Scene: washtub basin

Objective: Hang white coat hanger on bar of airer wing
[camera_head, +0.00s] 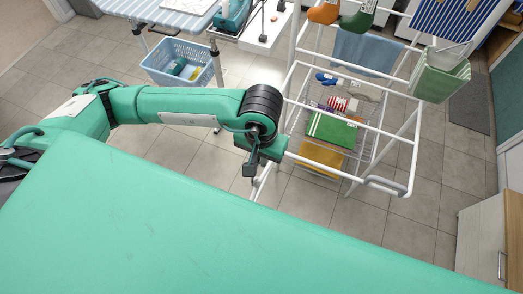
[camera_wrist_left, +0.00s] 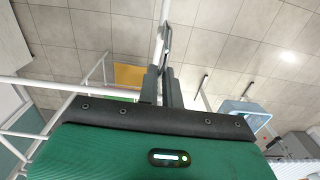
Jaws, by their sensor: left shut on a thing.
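My left gripper (camera_head: 250,178) hangs down at the end of my outstretched arm, just left of the white airer wing (camera_head: 400,189). In the left wrist view its two dark fingers (camera_wrist_left: 163,84) are shut on a thin white piece, the coat hanger (camera_wrist_left: 161,42), seen nearly edge-on. The hanger's full shape does not show, and in the head view I cannot clearly tell it from the white airer tubes behind. White airer bars also show on the left in the left wrist view (camera_wrist_left: 38,83). My right gripper is out of view.
Socks (camera_head: 324,12), a blue cloth (camera_head: 366,52) and a green striped cloth (camera_head: 441,80) hang on the airer. Folded cloths (camera_head: 331,130) lie on its lower rack. A blue basket (camera_head: 183,62) stands left, below an ironing board (camera_head: 170,14). A cabinet (camera_head: 490,240) is at right.

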